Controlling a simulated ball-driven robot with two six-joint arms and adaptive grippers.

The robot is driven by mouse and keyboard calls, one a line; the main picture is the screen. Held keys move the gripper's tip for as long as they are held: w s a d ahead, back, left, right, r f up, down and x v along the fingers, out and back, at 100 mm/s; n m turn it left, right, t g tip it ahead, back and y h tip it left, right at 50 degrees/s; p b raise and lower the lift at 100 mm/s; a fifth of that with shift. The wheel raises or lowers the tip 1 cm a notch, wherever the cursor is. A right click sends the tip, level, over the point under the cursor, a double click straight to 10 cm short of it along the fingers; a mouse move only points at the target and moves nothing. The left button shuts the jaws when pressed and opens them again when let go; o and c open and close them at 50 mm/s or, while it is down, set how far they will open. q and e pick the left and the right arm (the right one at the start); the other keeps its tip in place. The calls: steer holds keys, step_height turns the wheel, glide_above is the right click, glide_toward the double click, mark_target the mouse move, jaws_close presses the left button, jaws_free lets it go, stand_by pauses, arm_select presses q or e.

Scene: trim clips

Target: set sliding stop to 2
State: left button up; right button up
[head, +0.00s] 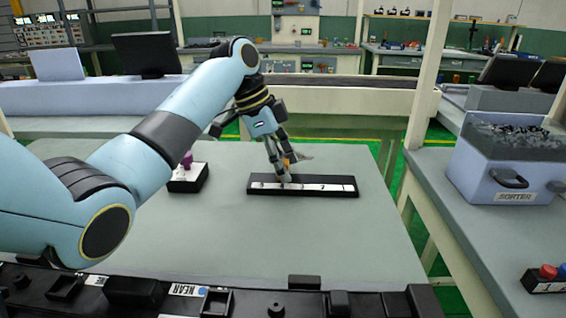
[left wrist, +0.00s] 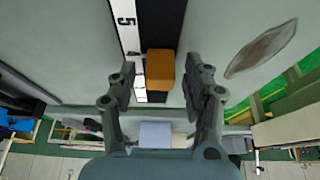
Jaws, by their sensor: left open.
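The sliding stop (left wrist: 160,69) is an orange block on a black rail (left wrist: 160,20) with a white number strip (left wrist: 128,28). In the left wrist view it sits just past the 4, on the side away from the 5. In the head view the rail (head: 335,192) lies on the grey table, and the stop is mostly hidden by my fingers. My left gripper (head: 282,173) points down at the rail. Its fingers (left wrist: 160,80) are open, one on each side of the stop, with a gap visible on the right. My right gripper is not in view.
A black box with a purple knob (head: 187,160) stands left of the rail. A flat brownish oval (left wrist: 262,48) lies beside the rail. A blue bin marked SORTER (head: 480,180) stands on the right-hand table. The table (head: 300,240) in front of the rail is clear.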

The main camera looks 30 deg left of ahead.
mark_target(329, 179)
arm_select(q)
steer(key=c, duration=0.5)
jaws_close()
steer(key=shift+w+d, duration=0.15)
steer(key=shift+d, duration=0.25)
steer(key=w+d, duration=0.1)
steer(key=d, duration=0.1)
steer(key=w+d+p, duration=0.1)
steer(key=d, duration=0.1)
steer(key=w+d, duration=0.1)
steer(key=d, duration=0.1)
steer(key=shift+w+d+p, duration=0.1)
steer(key=shift+d+p, duration=0.15)
steer(key=shift+p, duration=0.15)
